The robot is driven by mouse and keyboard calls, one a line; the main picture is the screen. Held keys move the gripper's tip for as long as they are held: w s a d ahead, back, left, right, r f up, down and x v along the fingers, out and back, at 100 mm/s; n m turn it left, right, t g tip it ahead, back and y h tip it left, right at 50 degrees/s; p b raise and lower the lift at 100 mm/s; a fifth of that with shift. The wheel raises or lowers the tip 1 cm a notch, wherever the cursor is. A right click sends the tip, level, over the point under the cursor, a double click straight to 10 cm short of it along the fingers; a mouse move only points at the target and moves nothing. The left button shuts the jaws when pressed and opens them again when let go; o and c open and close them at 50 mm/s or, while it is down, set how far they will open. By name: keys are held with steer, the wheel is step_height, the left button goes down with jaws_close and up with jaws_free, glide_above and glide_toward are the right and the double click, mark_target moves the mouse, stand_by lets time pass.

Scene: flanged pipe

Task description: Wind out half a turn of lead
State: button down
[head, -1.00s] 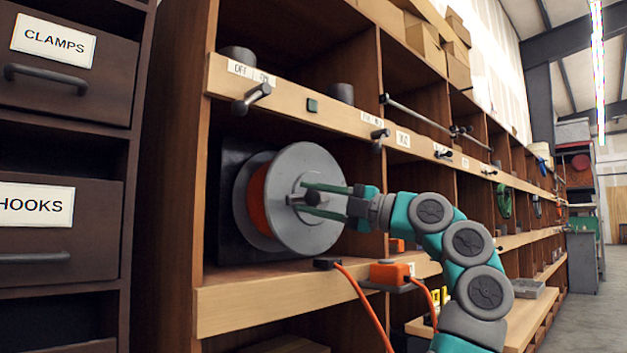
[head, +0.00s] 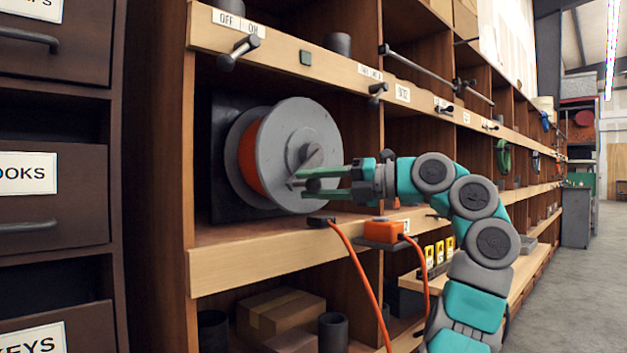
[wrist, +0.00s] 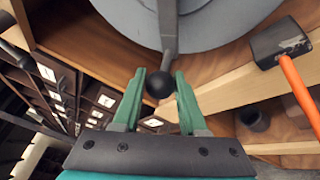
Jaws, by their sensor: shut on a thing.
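A grey reel (head: 325,128) with an orange lead wound on it (head: 247,155) stands in a shelf bay. Its crank arm (head: 309,160) slants down from the hub in the head view. My gripper (head: 300,179) reaches in from the right, low on the reel's face. In the wrist view my gripper (wrist: 159,79) has its green fingers either side of the crank's dark round knob (wrist: 159,85), shut on it. The lead's black end piece (head: 320,221) sits at the shelf's front edge, with orange lead (head: 355,265) hanging below; the end piece also shows in the wrist view (wrist: 281,42).
An orange box (head: 382,231) on a bracket at the shelf edge takes the hanging lead's other end. A rail with small levers (head: 238,52) runs above the reel. Dark drawers (head: 55,190) stand left. A carton (head: 280,312) lies below. The floor at right is clear.

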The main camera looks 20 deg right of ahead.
steer(key=shift+f, duration=0.1)
steer(key=shift+c, duration=2.3)
jaws_free()
steer(key=v, duration=0.7)
steer(key=shift+s+d, duration=0.25)
steer(key=shift+d, duration=0.05)
